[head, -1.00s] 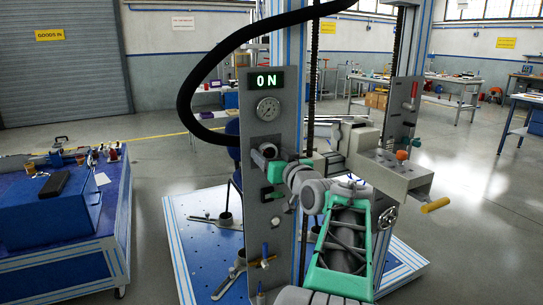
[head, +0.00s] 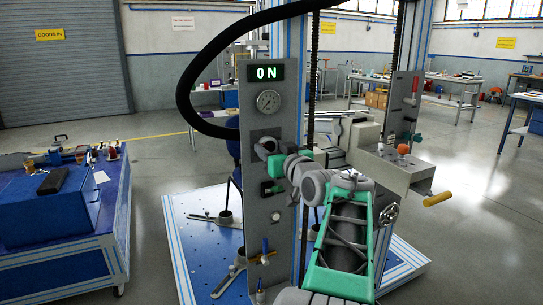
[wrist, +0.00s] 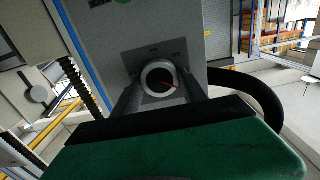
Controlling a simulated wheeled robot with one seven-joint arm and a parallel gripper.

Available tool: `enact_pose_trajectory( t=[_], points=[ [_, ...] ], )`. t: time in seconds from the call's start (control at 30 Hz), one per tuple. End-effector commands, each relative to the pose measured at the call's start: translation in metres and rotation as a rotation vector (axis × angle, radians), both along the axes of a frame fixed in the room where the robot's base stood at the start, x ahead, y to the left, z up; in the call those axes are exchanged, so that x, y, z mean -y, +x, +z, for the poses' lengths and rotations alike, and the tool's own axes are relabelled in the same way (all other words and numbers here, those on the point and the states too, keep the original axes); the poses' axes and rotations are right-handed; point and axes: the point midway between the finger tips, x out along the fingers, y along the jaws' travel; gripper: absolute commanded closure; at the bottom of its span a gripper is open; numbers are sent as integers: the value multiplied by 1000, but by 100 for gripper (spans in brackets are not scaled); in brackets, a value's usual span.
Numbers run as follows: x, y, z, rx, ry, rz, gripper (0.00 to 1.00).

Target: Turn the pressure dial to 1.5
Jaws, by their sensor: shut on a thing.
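The pressure dial is a round knob with a pale ring and dark centre (wrist: 158,80). It is on the grey upright panel (head: 255,215), below a round gauge (head: 268,101). In the wrist view a thin red line shows in its centre, and marks on the plate behind it are too small to read. My gripper (wrist: 159,92) is shut on the dial, with one dark finger on each side. In the head view my gripper (head: 272,150) reaches the panel from the right and partly hides the dial. The gauge reading is too small to tell.
A thick black hose (head: 184,95) loops left of the panel. A blue cart (head: 50,215) stands at left. A grey machine block with a yellow handle (head: 437,200) is to the right of my arm.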

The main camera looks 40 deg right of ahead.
Motion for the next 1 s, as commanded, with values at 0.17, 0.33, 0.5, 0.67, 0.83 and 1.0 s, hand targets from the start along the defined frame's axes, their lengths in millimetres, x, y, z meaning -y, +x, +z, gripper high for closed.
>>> enact_pose_trajectory(
  t=[0.17, 0.33, 0.5, 0.67, 0.83, 1.0],
  points=[
    [0, 0, -8, -40, -158, -1, 90],
    [0, 0, -2, -65, -233, -1, 90],
    [0, 0, 0, -67, -236, 0, 90],
    [0, 0, 0, -67, -236, 0, 46],
    [-1, 0, 0, -67, -235, 0, 32],
    [-1, 0, 0, -67, -235, 1, 28]
  ],
)
